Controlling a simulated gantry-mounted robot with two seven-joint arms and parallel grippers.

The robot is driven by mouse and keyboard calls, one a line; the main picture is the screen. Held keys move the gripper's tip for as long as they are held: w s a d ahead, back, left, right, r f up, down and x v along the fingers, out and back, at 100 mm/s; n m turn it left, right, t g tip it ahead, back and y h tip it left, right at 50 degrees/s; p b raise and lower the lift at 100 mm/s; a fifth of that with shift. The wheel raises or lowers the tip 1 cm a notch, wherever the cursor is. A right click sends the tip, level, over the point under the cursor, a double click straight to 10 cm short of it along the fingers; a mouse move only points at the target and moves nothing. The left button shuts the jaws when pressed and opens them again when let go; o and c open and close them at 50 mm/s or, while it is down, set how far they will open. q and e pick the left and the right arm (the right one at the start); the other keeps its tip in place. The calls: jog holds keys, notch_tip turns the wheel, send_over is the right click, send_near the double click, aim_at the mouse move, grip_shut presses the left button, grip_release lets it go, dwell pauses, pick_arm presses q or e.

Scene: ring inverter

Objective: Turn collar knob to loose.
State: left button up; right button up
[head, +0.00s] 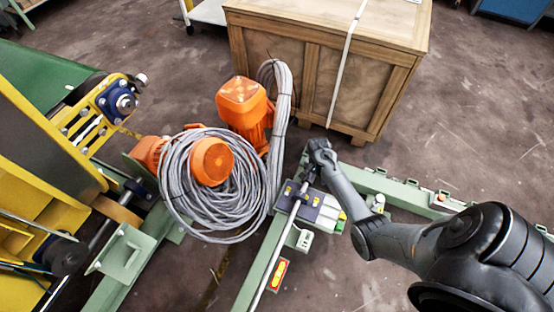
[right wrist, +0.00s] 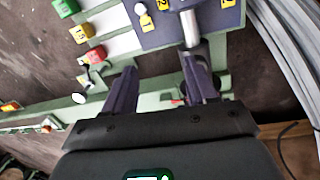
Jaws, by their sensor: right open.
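In the right wrist view, a metal shaft with a grey cylindrical collar (right wrist: 191,29) runs over a dark blue plate (right wrist: 222,15). I cannot tell for sure whether this collar is the knob. My right gripper (right wrist: 160,66) is open and empty. Its right finger is close to the end of the collar and partly hides what lies there. In the head view, my right gripper (head: 311,172) is small, at the far end of the blue plate (head: 326,213) on the green frame. My left gripper is not in view.
A coil of grey cable (head: 180,205) and orange motors (head: 246,104) stand left of the frame. A wooden crate (head: 283,82) stands just behind my right gripper. Green rails (head: 413,196) extend right. Small numbered tags and coloured buttons (right wrist: 95,55) sit beside the plate.

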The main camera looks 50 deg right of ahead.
jog(key=shift+t, duration=0.4)
jog(key=w+r, duration=0.3)
jog(key=w, duration=0.1)
jog(key=shift+d+r, duration=0.25)
jog(key=shift+r, duration=0.15)
jog(key=f+b, duration=0.2)
jog(key=w+f+b, duration=0.1)
jog(key=shift+d+f+t+b, duration=0.25)
jog(key=shift+d+t+b, duration=0.05)
jog(key=shift+d, duration=0.05)
jog(key=f, duration=0.1)
jog(key=f+b, duration=0.2)
jog(key=shift+s+d+f, duration=0.2)
jog(key=shift+s+d, duration=0.05)
jog(key=shift+s, duration=0.15)
jog(key=shift+f+b, duration=0.35)
jog(key=shift+b, duration=0.05)
jog(key=shift+w+a+f, duration=0.15)
jog(key=shift+w+f, duration=0.15)
jog(key=shift+f, duration=0.05)
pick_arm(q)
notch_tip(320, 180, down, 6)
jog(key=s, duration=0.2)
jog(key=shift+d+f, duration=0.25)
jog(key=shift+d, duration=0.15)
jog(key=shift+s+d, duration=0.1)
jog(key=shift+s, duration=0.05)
pick_arm(e)
jog(key=shift+s, duration=0.15)
